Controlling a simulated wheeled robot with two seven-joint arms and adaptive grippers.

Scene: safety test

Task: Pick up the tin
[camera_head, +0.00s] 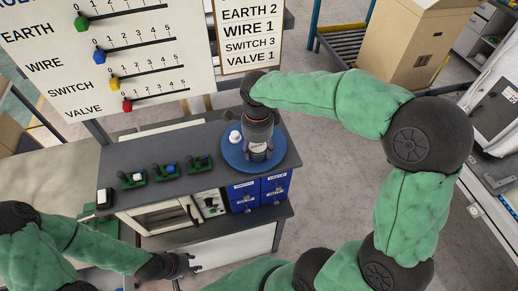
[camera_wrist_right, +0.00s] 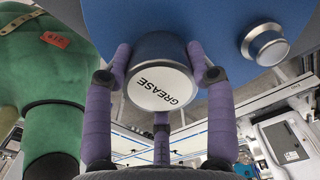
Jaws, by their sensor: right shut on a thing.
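The tin (camera_wrist_right: 160,80) is a short round can with a pale lid marked GREASE, seen in the right wrist view. My right gripper (camera_wrist_right: 163,75) has its purple-wrapped fingers around the tin's sides and is shut on it. In the head view my right gripper (camera_head: 258,147) points down over the blue round plate (camera_head: 233,163) and mostly hides the tin. I cannot tell whether the tin touches the plate. My left gripper (camera_head: 188,264) is low at the left, in front of the bench and away from the tin; its opening is unclear.
A small white-topped item (camera_head: 235,137) stands on the plate close to my right gripper; its silver knob-like top shows in the wrist view (camera_wrist_right: 268,45). Blue drawers (camera_head: 258,190) sit below the plate. Several green switch blocks (camera_head: 166,171) line the grey bench (camera_head: 130,155). A slider board (camera_head: 110,50) stands behind.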

